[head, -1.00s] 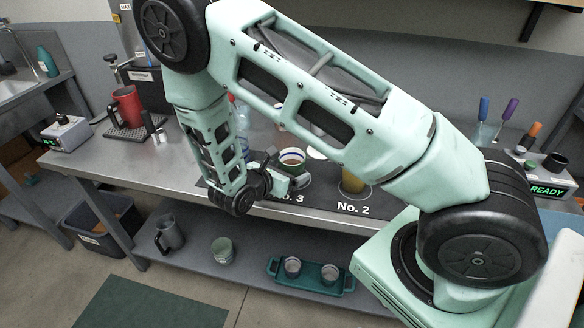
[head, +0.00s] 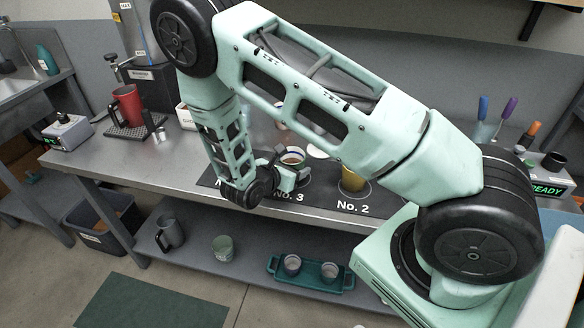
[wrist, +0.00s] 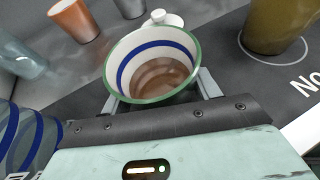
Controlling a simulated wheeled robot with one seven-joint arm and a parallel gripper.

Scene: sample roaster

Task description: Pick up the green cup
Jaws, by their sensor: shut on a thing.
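A green-rimmed cup (wrist: 148,90) with a white inside, a blue band and brown contents sits between the fingers of my gripper (wrist: 158,92) in the wrist view. The gripper is shut on it. In the head view the cup (head: 293,157) shows near the No. 3 label, with my gripper (head: 285,176) at its near side. Its outer wall is mostly hidden, and I cannot tell whether its base is off the mat. Another pale green cup (head: 223,249) stands on the lower shelf.
An amber container (head: 352,181) stands at No. 2, close right of the held cup. A copper cup (wrist: 74,20), a white knobbed item (wrist: 165,20) and a blue-striped container (wrist: 30,140) are nearby. A green tray (head: 311,280) with two cups is on the lower shelf.

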